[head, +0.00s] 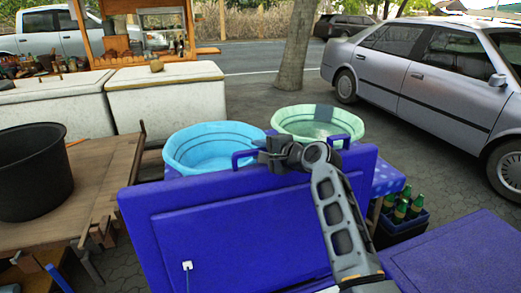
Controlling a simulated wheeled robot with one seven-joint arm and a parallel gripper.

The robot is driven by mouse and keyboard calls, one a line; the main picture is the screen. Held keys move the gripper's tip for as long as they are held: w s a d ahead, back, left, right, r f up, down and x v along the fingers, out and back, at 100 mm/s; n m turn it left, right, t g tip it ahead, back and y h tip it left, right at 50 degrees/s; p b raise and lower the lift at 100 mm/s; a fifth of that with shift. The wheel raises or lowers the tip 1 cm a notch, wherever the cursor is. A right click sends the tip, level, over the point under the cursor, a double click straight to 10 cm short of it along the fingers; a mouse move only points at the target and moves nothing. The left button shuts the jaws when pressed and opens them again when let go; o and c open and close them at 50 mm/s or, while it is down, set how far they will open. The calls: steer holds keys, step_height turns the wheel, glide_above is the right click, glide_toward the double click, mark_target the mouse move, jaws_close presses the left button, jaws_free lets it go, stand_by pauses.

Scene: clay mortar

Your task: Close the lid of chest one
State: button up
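A blue chest lid (225,235) stands raised and tilted, its broad panelled face toward me. Blue handle loops show at its top edge, one left (243,158) and one right (341,137) of my gripper. My gripper (268,152) is at the lid's top edge, between these loops. Whether it touches the lid, and whether its fingers are open or shut, I cannot tell. My arm hides part of the lid's right side. The chest body below is out of view. No marking tells me which chest is chest one.
Another flat blue surface (465,255) lies at lower right. A light blue basin (212,163) and a green basin (345,122) stand behind the lid. A bottle crate (385,236) is right, a wooden table (70,215) with a black tub (30,190) left.

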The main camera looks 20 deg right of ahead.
steer(key=shift+c, duration=0.5)
jaws_close()
